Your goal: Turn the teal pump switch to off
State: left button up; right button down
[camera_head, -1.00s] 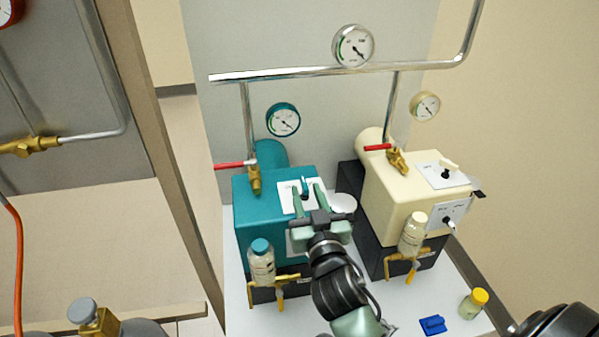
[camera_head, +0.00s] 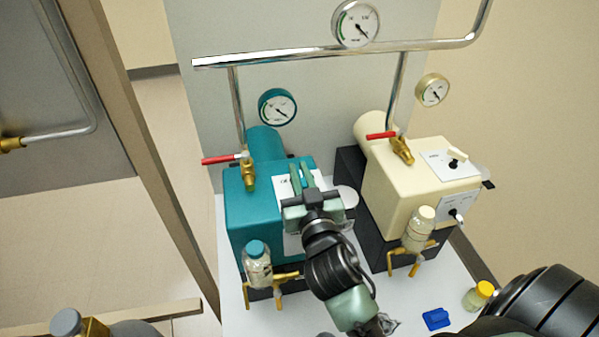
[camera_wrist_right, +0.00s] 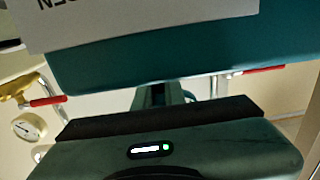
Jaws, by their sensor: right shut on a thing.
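The teal pump (camera_head: 243,208) stands on the left of the white bench. A white switch plate (camera_head: 283,187) lies on its top face. My right gripper (camera_head: 302,170) reaches over this plate from the front, with its fingers close together. It is shut on the teal pump switch, which the fingers mostly hide. I cannot tell which way the switch points. In the right wrist view the teal housing (camera_wrist_right: 200,50) fills the upper part, and the finger ends (camera_wrist_right: 160,95) are partly hidden. My left gripper is not in view.
A cream pump (camera_head: 395,190) with its own switch stands to the right. Red-handled valves (camera_head: 222,159) and a metal pipe (camera_head: 300,56) are behind. Bottles hang in front of both pumps. A blue item (camera_head: 436,319) and a yellow-capped jar (camera_head: 478,295) lie at the front right.

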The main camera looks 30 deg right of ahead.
jog(key=n+y+p, duration=0.2)
jog(key=y+p, duration=0.2)
jog(key=shift+a+r+n+t, duration=0.25)
jog(key=shift+n+t, duration=0.05)
jog(key=shift+n, duration=0.1)
jog(key=n+y+p, duration=0.1)
jog(key=y+p, duration=0.1)
jog(key=y, duration=0.1)
jog(key=shift+a+n, duration=0.2)
jog(key=shift+n, duration=0.2)
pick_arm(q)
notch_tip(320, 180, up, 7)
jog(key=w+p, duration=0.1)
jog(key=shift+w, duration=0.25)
pick_arm(e)
jog(key=shift+a+f+n+y, duration=0.2)
jog(key=shift+n+y, duration=0.5)
jog(key=shift+y, duration=0.3)
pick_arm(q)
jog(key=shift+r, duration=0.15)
pick_arm(e)
jog(key=c, duration=1.5)
grip_release()
jog(key=shift+w+a, duration=0.1)
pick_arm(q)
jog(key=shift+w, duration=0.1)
pick_arm(e)
jog(key=shift+w+f, duration=0.1)
